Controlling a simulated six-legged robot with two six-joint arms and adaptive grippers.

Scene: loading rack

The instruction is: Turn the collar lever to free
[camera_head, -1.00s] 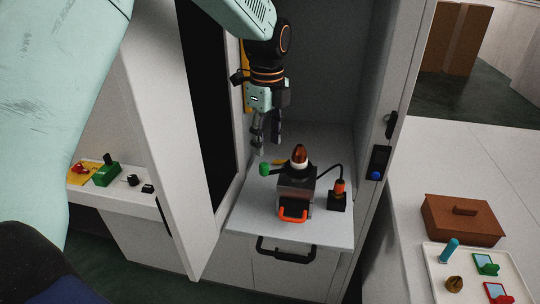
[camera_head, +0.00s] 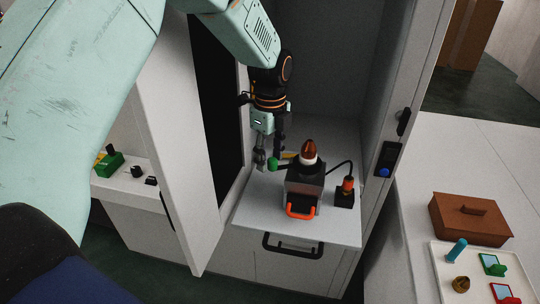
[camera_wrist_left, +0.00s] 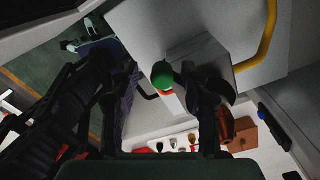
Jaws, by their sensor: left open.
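A dark grey block (camera_head: 305,183) with an orange front handle (camera_head: 301,211) stands on the cabinet's pull-out shelf. A white collar (camera_head: 308,159) under a brown cone tops it. The collar lever, with its green knob (camera_head: 272,164), sticks out to the left. My left gripper (camera_head: 268,158) points down at the knob, fingers apart. In the left wrist view the green knob (camera_wrist_left: 162,76) appears between the two open fingers of my left gripper (camera_wrist_left: 160,90). I cannot tell whether either finger touches it. My right gripper is not in view.
The shelf (camera_head: 255,213) sits between an open door (camera_head: 172,150) on the left and the cabinet's right wall. A cabled black connector box (camera_head: 345,196) stands right of the block. A brown box (camera_head: 468,219) and white tray (camera_head: 440,275) are on the right counter.

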